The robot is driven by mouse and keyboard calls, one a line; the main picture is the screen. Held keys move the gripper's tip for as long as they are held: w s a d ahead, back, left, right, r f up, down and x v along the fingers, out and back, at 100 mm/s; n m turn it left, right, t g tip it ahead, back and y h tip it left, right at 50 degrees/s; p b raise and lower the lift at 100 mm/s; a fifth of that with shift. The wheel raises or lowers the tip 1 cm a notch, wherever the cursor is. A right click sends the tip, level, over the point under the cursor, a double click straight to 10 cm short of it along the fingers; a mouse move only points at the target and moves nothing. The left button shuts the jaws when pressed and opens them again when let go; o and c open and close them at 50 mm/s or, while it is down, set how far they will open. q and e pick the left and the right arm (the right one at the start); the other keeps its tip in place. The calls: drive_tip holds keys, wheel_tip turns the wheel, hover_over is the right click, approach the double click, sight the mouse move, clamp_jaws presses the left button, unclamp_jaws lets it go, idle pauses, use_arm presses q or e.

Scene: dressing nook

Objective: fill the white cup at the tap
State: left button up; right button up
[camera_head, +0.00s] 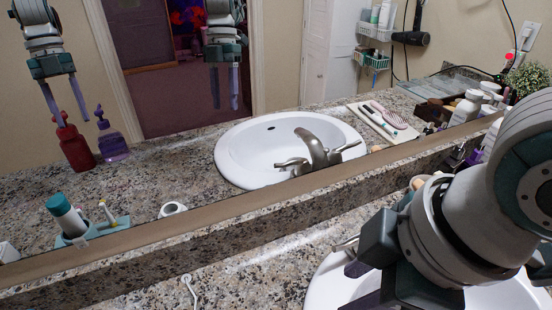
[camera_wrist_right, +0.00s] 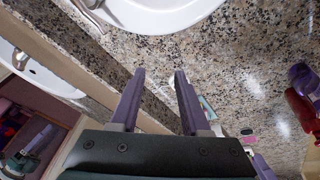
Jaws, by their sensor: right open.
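I cannot make out the white cup for certain. A small round white thing with a dark centre (camera_head: 173,208) shows in the mirror, and I cannot tell if it is the cup. The real sink (camera_head: 318,290) is at the lower right of the head view, partly behind my right arm. Its tap is mostly hidden there; a metal part (camera_wrist_right: 90,5) shows in the wrist view. The tap's reflection (camera_head: 315,150) is clear. My right gripper (camera_head: 362,284) is open and empty beside the sink; its fingers (camera_wrist_right: 160,72) point over the counter. My left gripper shows only as a reflection.
The mirror reflects a red bottle (camera_head: 75,145), a purple bottle (camera_head: 110,138) and a teal-capped container (camera_head: 66,214). The bottles also show at the right of the wrist view. A thin white hooked thing (camera_head: 190,288) is on the speckled counter (camera_head: 245,280), which looks clear around it.

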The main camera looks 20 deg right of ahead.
drive_tip(key=w+d+f+n+b, duration=0.3)
drive_tip(key=w+n, duration=0.2)
drive_tip(key=w, duration=0.1)
drive_tip(key=n+g+h+b, duration=0.1)
drive_tip(key=n+h+b, duration=0.1)
drive_tip(key=n, duration=0.1)
approach(342, 247)
drive_tip(key=f+b, duration=0.1)
drive_tip(key=f, duration=0.1)
drive_tip(key=w+f+b, duration=0.1)
drive_tip(key=f, duration=0.2)
drive_tip(key=f+b, duration=0.1)
drive_tip(key=f, duration=0.1)
drive_tip(key=shift+w+d+f, duration=0.2)
drive_tip(key=shift+w+f, duration=0.1)
drive_tip(key=shift+f, duration=0.1)
drive_tip(key=shift+c, duration=0.2)
clamp_jaws()
